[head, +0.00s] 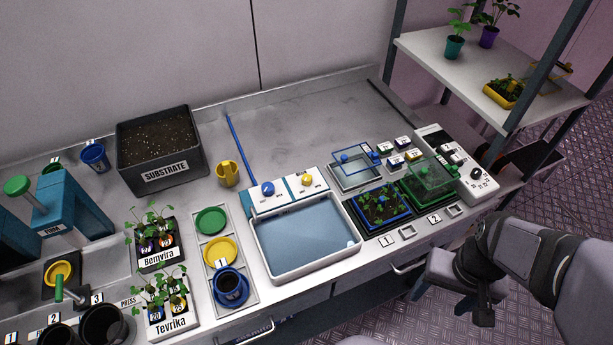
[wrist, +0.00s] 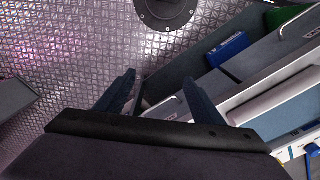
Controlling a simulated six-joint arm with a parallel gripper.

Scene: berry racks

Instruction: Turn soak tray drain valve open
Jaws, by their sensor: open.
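The soak tray (head: 265,272) is a white-rimmed basin of blue water near the bench's front edge in the head view. Two white panels stand along its back edge, one with a blue knob (head: 268,187) and one with a yellow knob (head: 307,180). Their lettering is too small to read, so I cannot tell which is the drain valve. My gripper (head: 450,298) is open and empty, off the bench's front edge to the right of the tray and well apart from it. Its two dark fingers also show in the wrist view (wrist: 160,92), above the patterned floor.
Left are a rack with coloured cups (head: 207,258) and potted plants. A shelf unit (head: 420,46) stands at right. The back bench surface is largely clear.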

